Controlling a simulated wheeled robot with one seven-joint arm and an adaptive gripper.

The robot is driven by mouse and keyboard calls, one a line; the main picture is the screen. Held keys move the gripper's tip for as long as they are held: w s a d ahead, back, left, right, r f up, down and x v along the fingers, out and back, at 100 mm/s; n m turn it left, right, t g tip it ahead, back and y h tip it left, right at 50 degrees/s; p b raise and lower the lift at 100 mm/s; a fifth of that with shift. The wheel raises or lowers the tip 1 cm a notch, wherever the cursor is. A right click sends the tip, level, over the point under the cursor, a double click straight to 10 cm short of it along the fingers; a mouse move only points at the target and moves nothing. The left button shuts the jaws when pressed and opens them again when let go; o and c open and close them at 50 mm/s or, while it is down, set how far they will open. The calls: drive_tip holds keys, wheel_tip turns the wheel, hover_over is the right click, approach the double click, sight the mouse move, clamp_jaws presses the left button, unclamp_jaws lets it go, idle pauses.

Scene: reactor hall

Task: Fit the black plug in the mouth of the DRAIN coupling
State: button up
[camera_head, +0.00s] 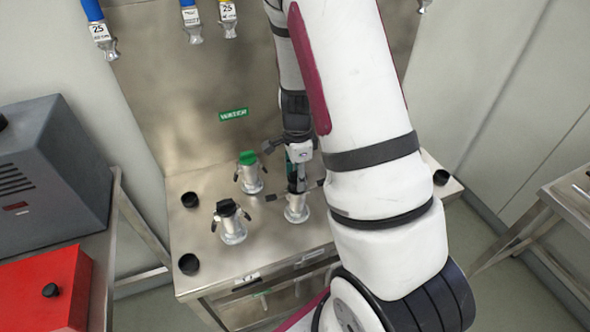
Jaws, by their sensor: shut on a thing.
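My gripper (297,186) points down over a metal coupling (296,210) with dark side levers, on the right of a group of three on the steel bench. It is shut on a small dark thing, apparently the black plug, at or just above that coupling's mouth. The plug is mostly hidden by the fingers, so I cannot tell whether it is seated. The front-left coupling (232,233) has a black cap (227,208). The rear-left coupling (252,183) has a green cap (248,158). I cannot read which coupling is marked DRAIN.
Black round knobs or feet sit on the bench (211,266) at left (190,199), front left (189,264) and right (440,177). Hoses with metal ends (106,44) hang above. A grey machine (48,170) and red box (45,293) stand left. Another table (567,201) is right.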

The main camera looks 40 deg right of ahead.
drive_tip(key=shift+f+b, duration=0.6)
drive_tip(key=shift+f, duration=0.95)
drive_tip(key=shift+o, duration=0.5)
drive_tip(key=shift+s+f, duration=0.1)
drive_tip(key=shift+f, duration=0.05)
drive_tip(key=shift+c, duration=1)
drive_tip(key=o, duration=1.5)
drive_tip(key=shift+f, duration=0.1)
